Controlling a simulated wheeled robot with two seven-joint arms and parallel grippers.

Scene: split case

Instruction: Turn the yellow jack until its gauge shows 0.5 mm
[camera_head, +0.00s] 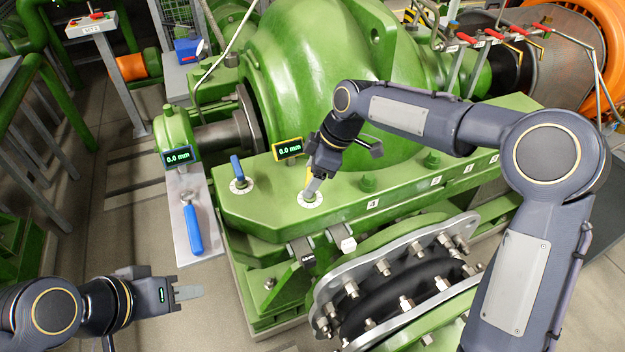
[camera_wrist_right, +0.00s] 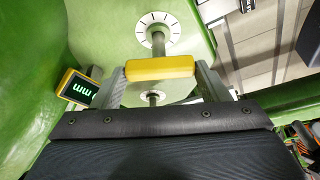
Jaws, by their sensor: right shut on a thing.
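The yellow jack's handle (camera_wrist_right: 160,68) shows between the fingers of my right gripper (camera_wrist_right: 158,85) in the right wrist view. The gripper is shut on it. Its shaft goes to a white graduated dial (camera_wrist_right: 168,32) on the green casing. In the head view my right gripper (camera_head: 314,186) is over this dial (camera_head: 311,199) and mostly hides the handle. The yellow-framed gauge (camera_head: 289,150) beside it reads 0.0 mm; in the right wrist view the gauge (camera_wrist_right: 79,90) is only partly readable. My left gripper (camera_head: 188,293) is at lower left, empty, its opening unclear.
A blue-handled jack (camera_head: 237,168) stands left of the yellow one. A second gauge (camera_head: 177,156) reads 0.0 mm. A blue-handled tool (camera_head: 193,230) lies on a grey plate. A bolted flange (camera_head: 400,285) is in front, and the large green casing (camera_head: 320,60) rises behind.

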